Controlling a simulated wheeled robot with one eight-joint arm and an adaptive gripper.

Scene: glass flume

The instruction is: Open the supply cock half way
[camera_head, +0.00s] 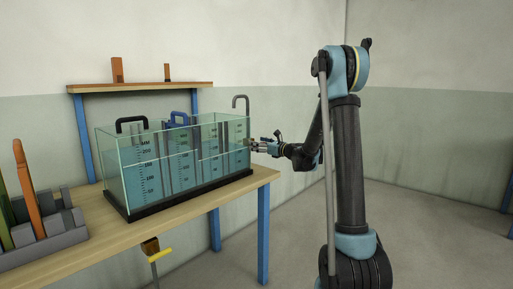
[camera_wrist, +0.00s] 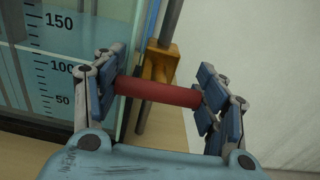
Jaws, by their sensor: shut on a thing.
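The supply cock has a brass body (camera_wrist: 159,62) on a dark upright pipe and a red lever (camera_wrist: 158,91) in front. In the wrist view the lever lies nearly level across the picture, its right end slightly lower. My gripper (camera_wrist: 160,93) is shut on the red lever, with a blue-padded finger at each end of it. In the head view my gripper (camera_head: 264,145) is at the right end of the glass flume (camera_head: 165,165). The cock is too small to make out there. The hooked top of the grey supply pipe (camera_head: 241,101) rises above the flume's right end.
The flume holds bluish water and stands on a wooden table (camera_head: 185,212) with blue legs. Black and blue handles stick up from it. A brass cock with a yellow lever (camera_head: 160,255) hangs below the table. A grey rack (camera_head: 45,240) stands left. The floor to the right is clear.

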